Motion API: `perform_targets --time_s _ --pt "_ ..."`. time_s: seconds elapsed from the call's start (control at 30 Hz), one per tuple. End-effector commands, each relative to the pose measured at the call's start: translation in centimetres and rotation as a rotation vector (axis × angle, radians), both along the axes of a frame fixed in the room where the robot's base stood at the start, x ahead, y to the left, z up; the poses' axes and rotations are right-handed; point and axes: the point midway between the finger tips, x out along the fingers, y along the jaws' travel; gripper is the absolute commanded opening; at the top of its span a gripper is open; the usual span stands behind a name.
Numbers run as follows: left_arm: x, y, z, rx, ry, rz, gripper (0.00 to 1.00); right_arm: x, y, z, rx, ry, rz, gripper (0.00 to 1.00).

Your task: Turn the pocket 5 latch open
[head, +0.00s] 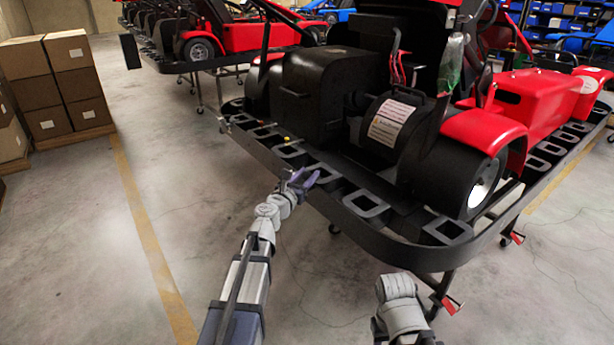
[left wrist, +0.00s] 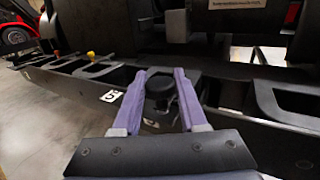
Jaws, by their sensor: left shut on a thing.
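The kart stand's black rail (head: 330,200) runs along the near side of the kart. In the left wrist view a white number 5 label (left wrist: 111,96) is on the rail's front face, just left of my gripper. A round black latch knob (left wrist: 160,84) is beside it, between the purple fingers of my left gripper (left wrist: 165,73). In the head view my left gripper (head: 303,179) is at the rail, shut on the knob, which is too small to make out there. The knob's turned angle is unclear. My right arm shows at the bottom, its gripper out of view.
A kart with red fenders (head: 487,130) stands above the rail. Stacked cardboard boxes (head: 70,50) are at far left. The floor left of the stand is clear.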

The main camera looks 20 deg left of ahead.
Motion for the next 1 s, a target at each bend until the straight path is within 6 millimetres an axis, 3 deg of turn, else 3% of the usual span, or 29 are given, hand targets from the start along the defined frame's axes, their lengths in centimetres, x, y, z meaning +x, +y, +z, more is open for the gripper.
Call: perform_targets --time_s 1.0 --pt "0.25 -0.18 0.00 0.000 0.000 0.836 0.00 0.00 0.00 0.00 0.000 0.000 0.000 0.50"
